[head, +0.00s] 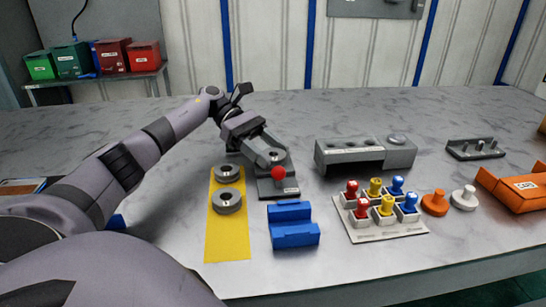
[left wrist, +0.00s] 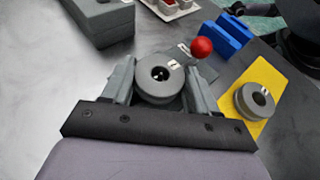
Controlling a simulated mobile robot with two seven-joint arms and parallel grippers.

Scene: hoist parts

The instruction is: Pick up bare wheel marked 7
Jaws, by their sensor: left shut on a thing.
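My left gripper (head: 272,158) is shut on a grey bare wheel, a thick ring with a dark centre hole. In the left wrist view the wheel (left wrist: 153,88) sits between the two fingers (left wrist: 155,85). It has a small white label whose number I cannot read. In the head view the gripper is at the back of a grey plate (head: 278,190) with a red ball knob (head: 278,172). Two other grey wheels lie on the yellow mat (head: 228,245): a rear one (head: 226,171) and a front one (head: 227,201). My right gripper is not in view.
A blue block (head: 292,226) stands in front of the grey plate. To the right are a grey block (head: 345,155), a white tray (head: 390,235) with several coloured pegs, orange (head: 434,203) and white (head: 464,198) knobs, and an orange bin (head: 515,190).

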